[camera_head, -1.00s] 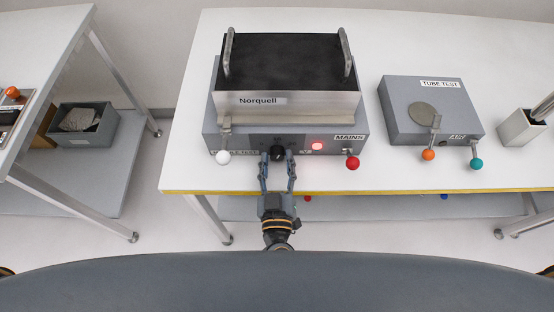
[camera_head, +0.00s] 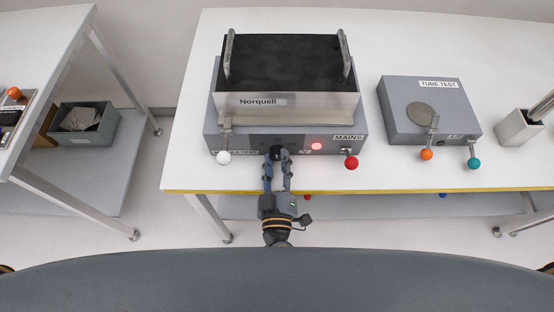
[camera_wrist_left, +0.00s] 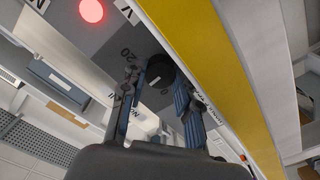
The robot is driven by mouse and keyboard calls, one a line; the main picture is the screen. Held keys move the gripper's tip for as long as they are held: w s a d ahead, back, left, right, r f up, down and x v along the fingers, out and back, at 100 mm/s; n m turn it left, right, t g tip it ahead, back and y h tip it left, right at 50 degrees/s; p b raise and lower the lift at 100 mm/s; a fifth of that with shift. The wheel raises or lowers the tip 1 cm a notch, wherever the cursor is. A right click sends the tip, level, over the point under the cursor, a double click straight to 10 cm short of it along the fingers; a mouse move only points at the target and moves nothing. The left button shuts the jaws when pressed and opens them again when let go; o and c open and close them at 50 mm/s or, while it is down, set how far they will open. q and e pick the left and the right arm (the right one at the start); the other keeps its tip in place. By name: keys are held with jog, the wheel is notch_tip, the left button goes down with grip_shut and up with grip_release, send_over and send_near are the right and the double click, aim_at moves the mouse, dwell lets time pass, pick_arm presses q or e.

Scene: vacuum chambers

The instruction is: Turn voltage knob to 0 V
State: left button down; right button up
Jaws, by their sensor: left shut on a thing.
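The black voltage knob (camera_head: 278,151) sits on the front panel of the grey Norquell unit (camera_head: 225,138), just left of a lit red lamp (camera_head: 316,146). My left gripper (camera_head: 277,162) is shut on the knob, one finger on each side. In the left wrist view the knob (camera_wrist_left: 160,72) shows between the two fingers of the gripper (camera_wrist_left: 160,92), with a pale mark on it. A "20" is printed on the panel near one finger. The 0 V mark cannot be clearly made out. My right gripper is not in view.
A white-tipped lever (camera_head: 223,157) is left of the knob, and a red-tipped MAINS lever (camera_head: 351,161) is on the right. A grey TUBE TEST box (camera_head: 395,118) with orange and teal levers stands further right. The table's yellow front edge (camera_head: 370,190) runs below my gripper.

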pick_arm(q)
jog(key=shift+n, duration=1.2)
jog(key=c, duration=1)
grip_release()
jog(key=shift+f, duration=0.1)
